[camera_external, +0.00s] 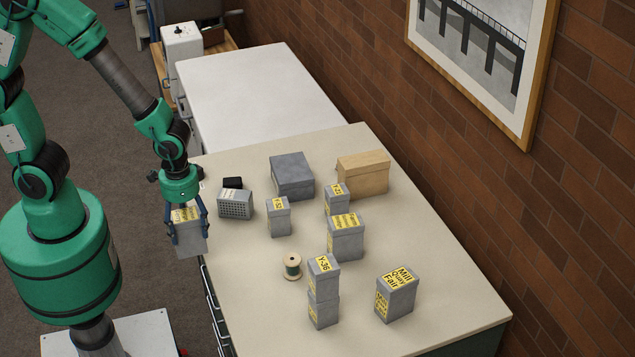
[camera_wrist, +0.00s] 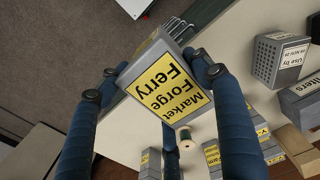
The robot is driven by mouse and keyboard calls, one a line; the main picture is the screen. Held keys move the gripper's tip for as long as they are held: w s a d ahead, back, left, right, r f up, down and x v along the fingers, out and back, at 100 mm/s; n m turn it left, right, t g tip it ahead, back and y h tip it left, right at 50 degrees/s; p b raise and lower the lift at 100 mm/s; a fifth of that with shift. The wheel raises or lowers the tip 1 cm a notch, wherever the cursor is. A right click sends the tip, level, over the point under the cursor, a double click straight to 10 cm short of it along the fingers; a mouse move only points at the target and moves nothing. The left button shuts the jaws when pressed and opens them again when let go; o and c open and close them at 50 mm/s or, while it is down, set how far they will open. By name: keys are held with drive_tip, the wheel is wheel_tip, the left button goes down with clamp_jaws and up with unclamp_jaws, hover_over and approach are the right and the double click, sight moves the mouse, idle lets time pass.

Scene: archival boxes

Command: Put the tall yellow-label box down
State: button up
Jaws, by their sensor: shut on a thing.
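My gripper (camera_external: 187,212) is shut on a grey box (camera_external: 192,243) with a yellow label. In the wrist view the label of this held box (camera_wrist: 168,86) reads "Market Forge Ferry", and the blue fingers of my gripper (camera_wrist: 157,73) press its two sides. In the external view the held box hangs at the left edge of the cream tabletop (camera_external: 240,275), roughly upright, and covers part of that edge. The wrist view shows floor on one side of it and tabletop on the other. Its height above the tabletop is hard to tell.
Near my gripper stand a grilled grey box (camera_external: 235,204) and a small black item (camera_external: 232,183). Other yellow-label boxes include Y-36 (camera_external: 323,277), stacked on another, and Mill Quay Fair (camera_external: 396,295). A spool (camera_external: 292,267) stands mid-table. The tabletop's front-left is clear.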

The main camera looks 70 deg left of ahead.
drive_tip(key=shift+w+r, duration=0.1)
drive_tip(key=shift+w, duration=0.05)
idle(0.3)
drive_tip(key=shift+w+a+r, duration=0.2)
drive_tip(key=shift+w+a, duration=0.1)
drive_tip(key=shift+w, duration=0.2)
drive_tip(key=w+a+r+p, duration=0.3)
drive_tip(key=w+a+r, duration=0.1)
drive_tip(key=w+a, duration=0.6)
drive_tip(key=w+a+r+p, duration=0.3)
drive_tip(key=w+a, duration=0.7)
drive_tip(key=shift+a+r, duration=0.15)
drive_tip(key=shift+r, duration=0.25)
drive_tip(key=w+a+f+p, duration=0.1)
drive_tip(key=w, duration=1.4)
drive_tip(key=shift+w+a+f+p, duration=0.25)
drive_tip(key=shift+w+p, duration=0.1)
drive_tip(key=shift+w, duration=0.05)
drive_tip(key=shift+f, duration=0.1)
